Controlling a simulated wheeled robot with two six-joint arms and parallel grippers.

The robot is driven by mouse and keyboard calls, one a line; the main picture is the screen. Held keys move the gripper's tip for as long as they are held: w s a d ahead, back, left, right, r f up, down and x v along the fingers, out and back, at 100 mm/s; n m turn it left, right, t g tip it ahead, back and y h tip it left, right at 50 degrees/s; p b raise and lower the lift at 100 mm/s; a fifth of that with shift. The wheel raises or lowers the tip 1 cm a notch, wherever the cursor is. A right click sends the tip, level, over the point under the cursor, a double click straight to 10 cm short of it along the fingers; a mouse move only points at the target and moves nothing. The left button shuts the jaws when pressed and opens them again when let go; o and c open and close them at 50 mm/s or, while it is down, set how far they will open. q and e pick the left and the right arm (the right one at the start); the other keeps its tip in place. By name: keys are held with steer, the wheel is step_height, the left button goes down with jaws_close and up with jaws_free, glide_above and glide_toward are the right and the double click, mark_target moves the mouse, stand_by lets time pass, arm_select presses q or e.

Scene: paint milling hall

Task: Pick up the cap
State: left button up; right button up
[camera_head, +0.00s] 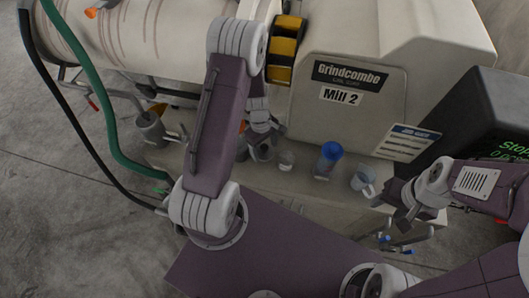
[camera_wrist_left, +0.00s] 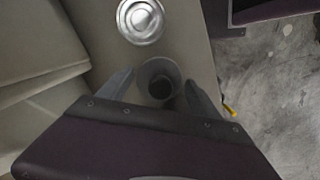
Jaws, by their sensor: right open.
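My left gripper (camera_head: 260,148) points down over the bench beside the mill. In the left wrist view its two fingers (camera_wrist_left: 160,92) are apart, with a grey, dark-centred round cup-like thing (camera_wrist_left: 160,78) between them and gaps at both sides. A shiny round metal lid-like disc (camera_wrist_left: 142,20) lies beyond it. I cannot tell which thing is the cap. A blue round top (camera_head: 332,150) sits on a clear container (camera_head: 324,170) to the right of my left gripper. My right gripper (camera_head: 404,208) is open and empty at the right. My left arm hides part of the bench.
A small clear cup (camera_head: 286,160) and a glass beaker (camera_head: 362,178) stand on the bench (camera_head: 300,190). The mill housing (camera_head: 345,110) rises behind. A dark stop box (camera_head: 475,120) is at the right. A green hose (camera_head: 108,125) and grey pot (camera_head: 150,128) are at the left.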

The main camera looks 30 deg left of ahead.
arm_select(q)
steer(key=c, duration=1.3)
steer(key=shift+o, duration=0.2)
steer(key=shift+w+r, duration=0.1)
steer(key=shift+r, duration=0.5)
step_height(320, 180, up, 3)
steer(key=s+d+r, duration=0.5)
steer(key=d+r, duration=0.2)
steer(key=d, duration=0.3)
steer(key=shift+s+d, duration=0.2)
steer(key=shift+s, duration=0.05)
steer(key=shift+a+f, duration=0.1)
steer(key=shift+a, duration=0.05)
